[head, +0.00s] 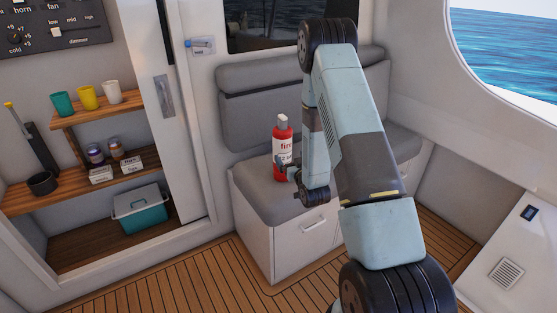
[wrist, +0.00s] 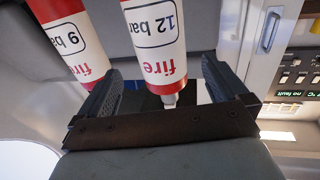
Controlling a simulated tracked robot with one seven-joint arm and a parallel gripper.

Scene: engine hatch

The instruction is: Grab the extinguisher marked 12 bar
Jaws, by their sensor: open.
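The extinguisher marked 12 bar (wrist: 152,40) is a red and white bottle, upside down in the wrist view. It lies in line with the gap between the fingers of my gripper (wrist: 160,82), which is open. How deep it sits between them is hard to tell. A second extinguisher, marked 9 bar (wrist: 68,38), stands beside it, outside the left finger. In the head view one red extinguisher (head: 282,135) stands upright on the grey seat (head: 258,190); its pressure mark is not readable there. My gripper (head: 286,168) is at its lower right side. The other extinguisher is not visible there.
The seat back (head: 245,125) is behind the extinguisher. At left, open shelves hold cups (head: 87,97), jars (head: 95,153) and a teal cooler (head: 141,208). A white door edge (head: 175,120) stands between shelves and seat. The wooden floor (head: 185,265) in front is clear.

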